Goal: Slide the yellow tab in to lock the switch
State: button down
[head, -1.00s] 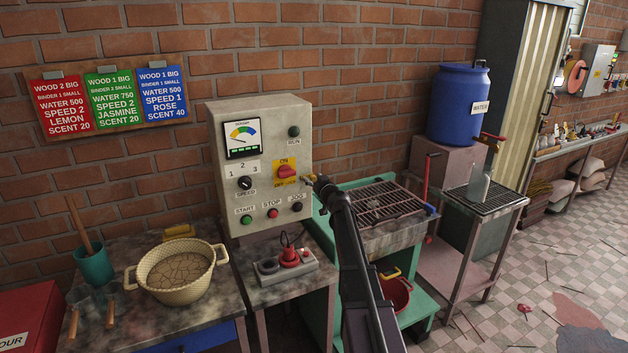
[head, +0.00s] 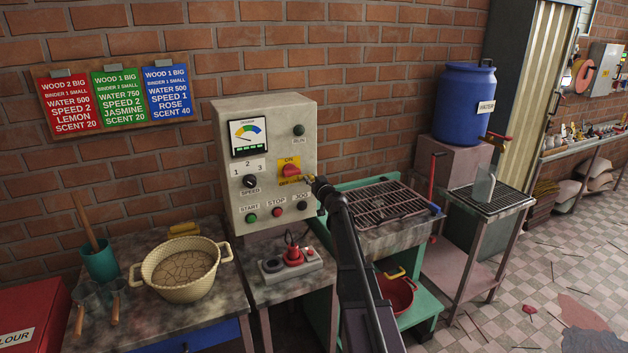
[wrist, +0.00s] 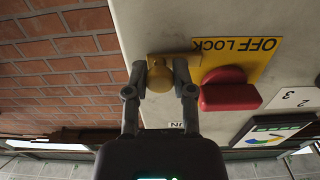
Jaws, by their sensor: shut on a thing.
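The red rotary switch (head: 291,170) sits on a yellow plate on the front of the grey control box (head: 268,120). In the wrist view, which is upside down, the switch (wrist: 229,90) lies beside the words OFF LOCK on the plate (wrist: 245,55). The yellow tab (wrist: 160,78) is a round knob on a flat strip whose end meets the yellow plate, next to the switch. My gripper (wrist: 160,72) is shut on the knob, one finger on each side. In the head view my gripper (head: 318,183) is at the box's right edge, and the tab is mostly hidden.
The box carries a gauge, a speed dial (head: 250,181) and several buttons. A small red-handled unit (head: 293,257) stands on the table below. A grille-topped green machine (head: 385,203) is right of the box, behind my arm. Open wall lies above.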

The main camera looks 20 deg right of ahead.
jog(key=shift+c, duration=2.2)
grip_release()
jog(key=shift+a, duration=0.35)
jog(key=shift+d, duration=0.1)
jog(key=s, duration=1.2)
jog(key=shift+d, duration=0.2)
